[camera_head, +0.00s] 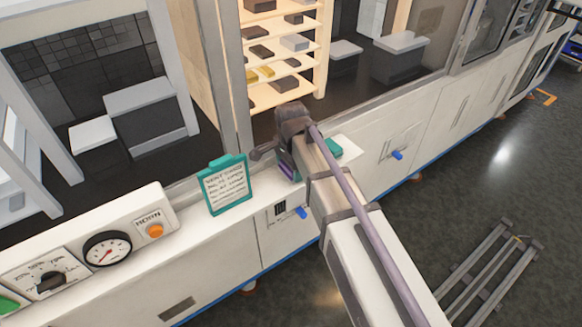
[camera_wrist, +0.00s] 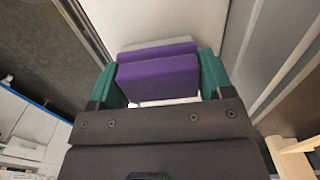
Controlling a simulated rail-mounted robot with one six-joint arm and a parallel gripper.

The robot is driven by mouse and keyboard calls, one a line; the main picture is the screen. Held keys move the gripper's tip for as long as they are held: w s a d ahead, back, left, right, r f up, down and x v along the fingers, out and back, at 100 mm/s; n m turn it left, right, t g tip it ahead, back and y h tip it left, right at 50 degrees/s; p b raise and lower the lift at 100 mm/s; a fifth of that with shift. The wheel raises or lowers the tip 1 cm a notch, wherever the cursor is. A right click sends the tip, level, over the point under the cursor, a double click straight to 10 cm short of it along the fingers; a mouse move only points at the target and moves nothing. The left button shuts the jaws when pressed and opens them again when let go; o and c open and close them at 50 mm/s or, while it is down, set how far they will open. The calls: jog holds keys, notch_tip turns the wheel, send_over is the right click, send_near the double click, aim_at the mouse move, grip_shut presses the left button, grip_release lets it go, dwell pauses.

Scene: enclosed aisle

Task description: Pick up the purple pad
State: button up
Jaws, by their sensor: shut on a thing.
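The purple pad (camera_wrist: 158,76) sits between the two teal fingers of my gripper (camera_wrist: 160,82) in the wrist view. The fingers press on its left and right sides, so my gripper is shut on it. A second purple edge and a grey layer show just behind its front part. A white surface lies beyond it; I cannot tell whether the pad touches that surface. In the head view my gripper is over the white ledge, mostly hidden by my arm, and a small patch of the purple pad (camera_head: 287,172) shows beside the arm.
A teal clipboard (camera_head: 226,184) with a written sheet stands on the ledge left of my gripper. A lit shelf rack (camera_head: 285,60) with several small blocks is behind the opening. A gauge (camera_head: 107,249) and an orange button (camera_head: 155,231) are at left. A metal frame (camera_head: 490,275) lies on the floor.

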notch_tip(320, 180, up, 10)
jog(key=p, duration=0.9)
jog(key=shift+f, duration=0.25)
